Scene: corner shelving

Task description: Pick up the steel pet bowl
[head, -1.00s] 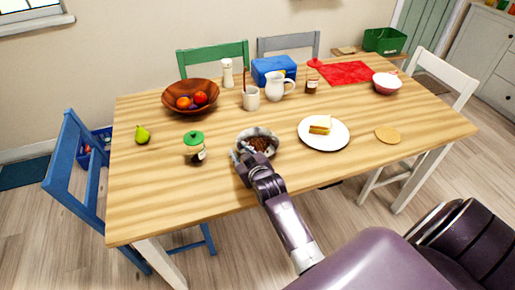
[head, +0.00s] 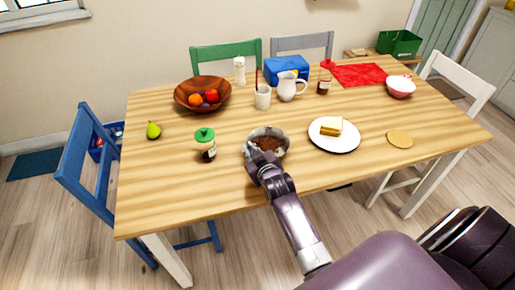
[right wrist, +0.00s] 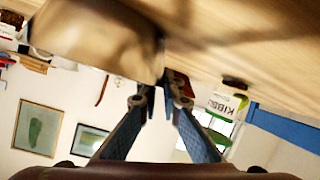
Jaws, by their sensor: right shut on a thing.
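The steel pet bowl (head: 286,139) stands near the front edge of the wooden table in the head view, with brown food (head: 267,144) inside. My right gripper (head: 254,150) is at its left front rim, shut on the bowl. In the right wrist view the bowl's shiny, blurred wall (right wrist: 100,40) fills the upper left, and my right gripper's fingers (right wrist: 160,85) meet at its edge. Part of the bowl's near side is hidden behind the gripper. I cannot tell any gap between bowl and table. My left gripper is not in view.
A green-lidded jar (head: 205,145) stands left of the bowl on the table (head: 180,190). A white plate (head: 334,147) with a sandwich lies to its right. A white cup (head: 263,98), a pitcher (head: 287,88) and a wooden fruit bowl (head: 202,97) stand behind it.

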